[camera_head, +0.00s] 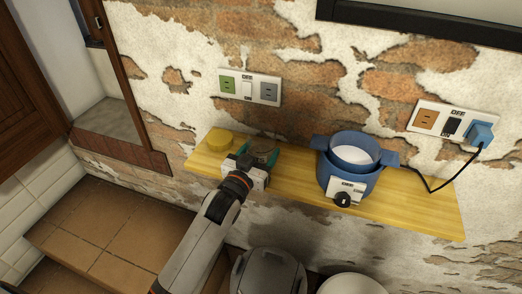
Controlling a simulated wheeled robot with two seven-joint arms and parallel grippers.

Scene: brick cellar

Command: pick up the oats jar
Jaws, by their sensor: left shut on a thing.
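My left gripper (259,157) reaches in from the lower left, over the left half of the wooden shelf. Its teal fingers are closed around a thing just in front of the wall. That thing is mostly hidden by the gripper and its wrist; only a faint, glassy shape shows between and behind the fingers. I take it to be the oats jar, but its label and contents do not show. My right gripper is not in view.
Wall sockets (249,87) sit behind the gripper.

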